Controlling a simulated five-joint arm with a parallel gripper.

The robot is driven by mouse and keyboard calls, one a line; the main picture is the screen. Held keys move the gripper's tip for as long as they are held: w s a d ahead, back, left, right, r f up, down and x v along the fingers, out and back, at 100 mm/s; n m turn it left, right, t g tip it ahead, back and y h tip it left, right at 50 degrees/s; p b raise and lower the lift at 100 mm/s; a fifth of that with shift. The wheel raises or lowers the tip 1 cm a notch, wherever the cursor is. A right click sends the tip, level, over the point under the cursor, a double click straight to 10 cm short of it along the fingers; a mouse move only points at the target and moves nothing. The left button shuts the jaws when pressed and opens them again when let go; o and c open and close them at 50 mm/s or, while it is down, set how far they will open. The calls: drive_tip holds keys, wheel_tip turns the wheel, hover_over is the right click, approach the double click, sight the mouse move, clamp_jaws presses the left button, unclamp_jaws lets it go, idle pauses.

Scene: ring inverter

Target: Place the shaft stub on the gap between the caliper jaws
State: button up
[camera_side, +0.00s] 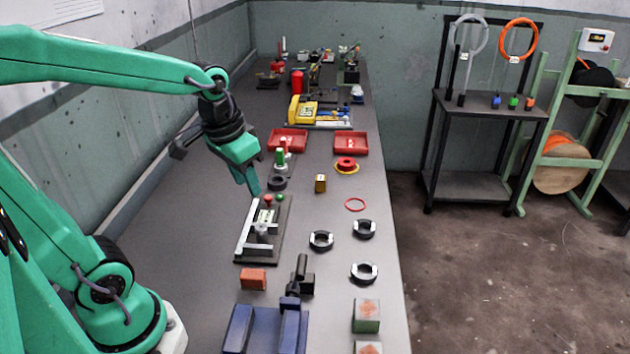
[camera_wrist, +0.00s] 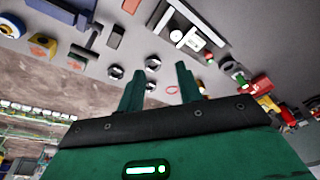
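The caliper lies on a dark board (camera_side: 277,232) in the middle of the bench, its pale L-shaped frame (camera_side: 245,232) along the left and near sides. A short grey round piece, which may be the shaft stub (camera_side: 262,228), stands at the caliper. I cannot tell whether it sits in the jaw gap. In the wrist view the caliper board (camera_wrist: 190,30) is at the top, with a pale round top (camera_wrist: 176,35) on it. My gripper (camera_side: 251,185) hangs above the board's far left end. Its fingers (camera_wrist: 158,90) are apart with nothing held between them.
Black-and-white rings (camera_side: 321,240) and a thin red ring (camera_side: 355,205) lie to the right. An orange block (camera_side: 252,279) and a blue vise (camera_side: 265,328) are nearer. Red trays (camera_side: 350,143) stand farther back.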

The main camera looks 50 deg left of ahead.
drive_tip(key=s+d+r+t, duration=0.3)
drive_tip(key=s, duration=0.3)
drive_tip(key=shift+d+r+m, duration=0.15)
drive_tip(key=shift+d+m, duration=0.1)
drive_tip(key=shift+m, duration=0.05)
